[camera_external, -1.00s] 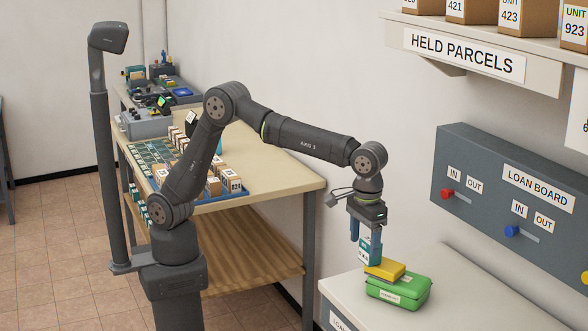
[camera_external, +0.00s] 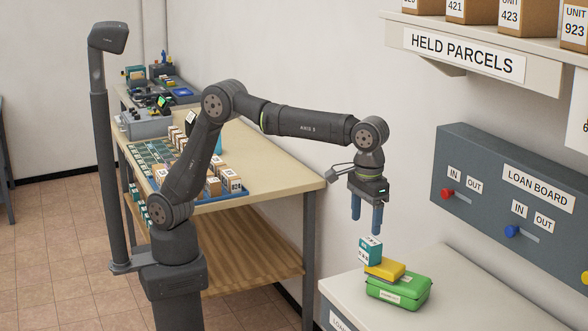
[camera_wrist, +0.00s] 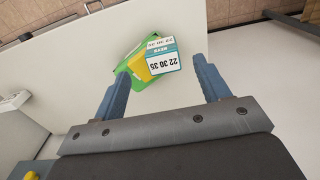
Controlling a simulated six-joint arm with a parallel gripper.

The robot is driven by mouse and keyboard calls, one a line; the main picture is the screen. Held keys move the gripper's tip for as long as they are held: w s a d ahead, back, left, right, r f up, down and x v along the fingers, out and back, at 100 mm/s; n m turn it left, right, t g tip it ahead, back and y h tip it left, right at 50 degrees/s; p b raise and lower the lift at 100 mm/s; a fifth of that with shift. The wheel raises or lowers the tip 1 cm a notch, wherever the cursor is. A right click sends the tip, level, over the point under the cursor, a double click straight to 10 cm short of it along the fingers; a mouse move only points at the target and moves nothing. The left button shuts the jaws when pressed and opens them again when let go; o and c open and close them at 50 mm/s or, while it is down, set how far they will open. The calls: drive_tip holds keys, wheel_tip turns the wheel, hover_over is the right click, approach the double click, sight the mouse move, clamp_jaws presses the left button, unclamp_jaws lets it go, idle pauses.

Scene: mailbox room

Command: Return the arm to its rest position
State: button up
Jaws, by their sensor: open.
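My gripper (camera_external: 367,220) is open and empty, pointing down above a small stack on the white cabinet top (camera_external: 455,275). Its two blue fingers also show in the wrist view (camera_wrist: 160,90), with a gap between them. The stack has a green case (camera_external: 398,291) at the bottom, a yellow box (camera_external: 385,268) on it, and a teal box with a white label (camera_external: 370,250) on top. The teal box stands apart from the fingertips, below them. In the wrist view the teal box (camera_wrist: 163,60) shows the digits 22 30 35 upside down and partly covers the yellow and green things.
A wooden workbench (camera_external: 270,165) at the left holds several small parcels (camera_external: 228,180) and devices. A grey loan board (camera_external: 510,200) with coloured sliders is on the wall at right, under a held parcels shelf (camera_external: 470,65). The air around my gripper is clear.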

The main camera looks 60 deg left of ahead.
wheel_tip(320, 180, down, 10)
drive_tip(key=s+r, duration=1.1)
drive_tip(key=r, duration=0.1)
drive_tip(key=w+a+f+n, duration=0.1)
drive_tip(key=w+a+f, duration=0.3)
drive_tip(key=w+a, duration=0.55)
drive_tip(key=w+a+f, duration=0.5)
drive_tip(key=w+a, duration=0.1)
drive_tip(key=w, duration=0.6)
drive_tip(key=w+a+f, duration=0.2)
drive_tip(key=w+a, duration=0.1)
drive_tip(key=a, duration=0.5)
drive_tip(key=w+a+f+n, duration=0.1)
drive_tip(key=w+a, duration=0.3)
drive_tip(key=a, duration=0.4)
drive_tip(key=w+a+f+n, duration=0.1)
drive_tip(key=w+a+f, duration=0.2)
drive_tip(key=a, duration=0.5)
drive_tip(key=shift+w+f, duration=0.4)
drive_tip(key=shift+w, duration=0.3)
drive_tip(key=shift+a, duration=0.1)
